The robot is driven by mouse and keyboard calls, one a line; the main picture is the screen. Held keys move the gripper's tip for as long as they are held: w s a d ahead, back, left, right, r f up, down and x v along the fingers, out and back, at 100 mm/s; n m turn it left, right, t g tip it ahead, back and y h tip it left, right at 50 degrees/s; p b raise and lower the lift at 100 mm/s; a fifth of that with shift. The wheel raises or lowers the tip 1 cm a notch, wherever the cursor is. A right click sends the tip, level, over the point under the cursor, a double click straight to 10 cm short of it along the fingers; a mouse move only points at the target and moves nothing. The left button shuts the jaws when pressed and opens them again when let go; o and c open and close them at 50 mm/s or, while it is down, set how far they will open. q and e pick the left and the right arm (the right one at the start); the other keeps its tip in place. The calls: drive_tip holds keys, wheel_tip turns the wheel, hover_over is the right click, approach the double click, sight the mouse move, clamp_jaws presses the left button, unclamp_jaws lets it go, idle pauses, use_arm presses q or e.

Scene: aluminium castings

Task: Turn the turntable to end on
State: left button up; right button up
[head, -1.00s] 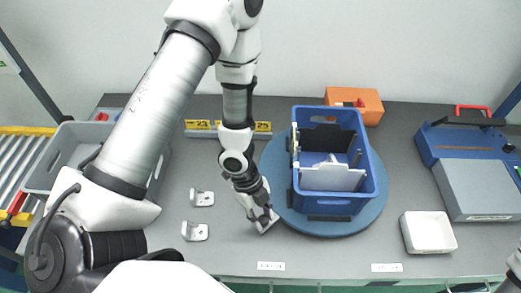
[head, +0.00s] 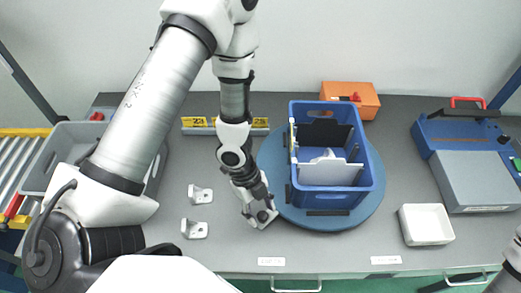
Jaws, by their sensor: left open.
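The round blue turntable (head: 340,221) lies on the grey table, right of the middle. A blue crate (head: 330,198) stands on it, with black and white dividers and a pale part inside. The crate's sides run nearly straight with the table. My left gripper (head: 264,220) points down just left of the turntable's front-left rim, close to the crate's near left corner. It is open, with nothing seen between its fingers. Whether it touches the rim cannot be told. Of my right arm only a small piece shows at the right edge; its gripper is out of view.
Two metal brackets (head: 195,229) lie left of my left gripper. A white tray (head: 426,224) stands right of the turntable. An orange box (head: 350,98) and yellow number strips (head: 226,125) are behind. A blue-grey machine (head: 470,170) stands right, a grey bin (head: 66,142) left.

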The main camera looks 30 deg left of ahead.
use_arm(q)
wheel_tip(320, 180, up, 10)
idle(0.4)
idle(0.4)
